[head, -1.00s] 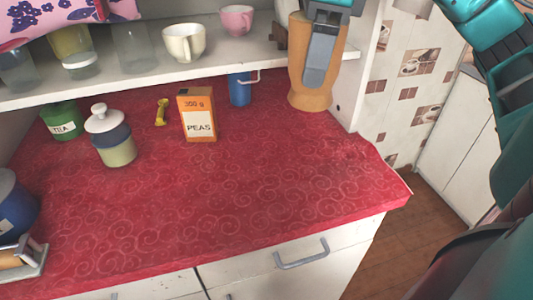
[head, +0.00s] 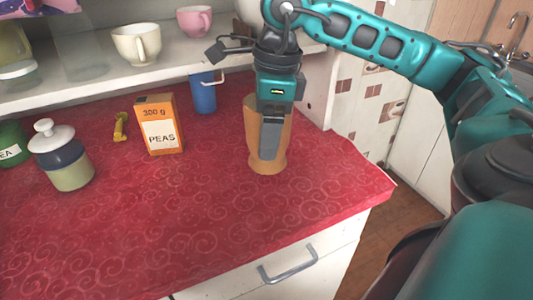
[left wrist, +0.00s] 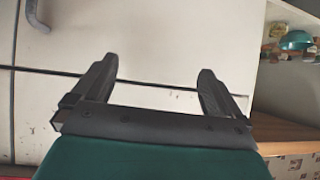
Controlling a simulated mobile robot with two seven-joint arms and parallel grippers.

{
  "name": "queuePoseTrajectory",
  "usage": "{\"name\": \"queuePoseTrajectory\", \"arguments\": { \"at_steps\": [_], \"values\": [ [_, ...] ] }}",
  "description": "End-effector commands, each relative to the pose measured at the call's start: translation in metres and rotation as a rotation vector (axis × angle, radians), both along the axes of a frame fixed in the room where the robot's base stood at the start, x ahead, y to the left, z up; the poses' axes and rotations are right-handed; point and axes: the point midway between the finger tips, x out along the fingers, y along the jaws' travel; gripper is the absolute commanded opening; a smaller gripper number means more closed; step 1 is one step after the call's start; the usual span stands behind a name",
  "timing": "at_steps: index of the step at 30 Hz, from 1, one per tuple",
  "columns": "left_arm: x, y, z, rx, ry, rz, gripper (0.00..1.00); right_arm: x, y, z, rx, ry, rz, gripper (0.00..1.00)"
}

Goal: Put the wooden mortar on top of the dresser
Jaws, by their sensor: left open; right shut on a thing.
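The wooden mortar (head: 284,148) is a tall orange-brown vessel, upright, over the red oilcloth top of the white dresser (head: 190,225) in the head view. My right gripper (head: 269,150) is shut on it from above and hides its middle. I cannot tell whether its base touches the cloth. My left gripper (left wrist: 158,75) is open and empty in the left wrist view, in front of pale door panels; it does not show in the head view.
A PEAS box (head: 160,125), a blue mug (head: 203,95), a lidded jar (head: 65,160) and a small yellow object (head: 120,127) stand behind and left. A shelf (head: 100,88) with cups overhangs the back. The cloth's front middle is clear.

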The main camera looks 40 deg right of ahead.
Motion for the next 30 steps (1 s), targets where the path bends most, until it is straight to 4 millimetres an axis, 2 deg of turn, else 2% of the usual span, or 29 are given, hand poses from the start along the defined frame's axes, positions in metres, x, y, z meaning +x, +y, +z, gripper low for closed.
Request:
{"name": "queuePoseTrajectory", "arguments": {
  "at_steps": [5, 12, 20, 25, 26, 30],
  "values": [
    [0.001, 0.000, 0.000, -0.001, -0.006, 0.000, 1.00, 0.000, 0.000, -0.015, 0.000, 0.000, -0.001, 0.45],
    [0.003, 0.000, -0.002, -0.002, -0.011, -0.001, 1.00, 0.000, 0.000, -0.048, -0.001, 0.000, -0.001, 0.45],
    [0.006, 0.000, 0.000, -0.001, -0.017, -0.001, 1.00, 0.000, 0.000, -0.049, 0.000, -0.003, 0.000, 0.45],
    [0.006, 0.000, -0.006, -0.001, -0.016, -0.001, 1.00, 0.000, 0.000, -0.055, 0.001, -0.002, 0.000, 0.45],
    [0.006, 0.000, -0.005, -0.001, -0.015, -0.001, 1.00, 0.000, 0.000, -0.054, 0.000, -0.001, 0.000, 0.86],
    [0.005, 0.000, -0.005, 0.000, -0.012, -0.001, 1.00, 0.000, 0.000, -0.053, 0.001, -0.001, 0.000, 0.99]
  ]
}}
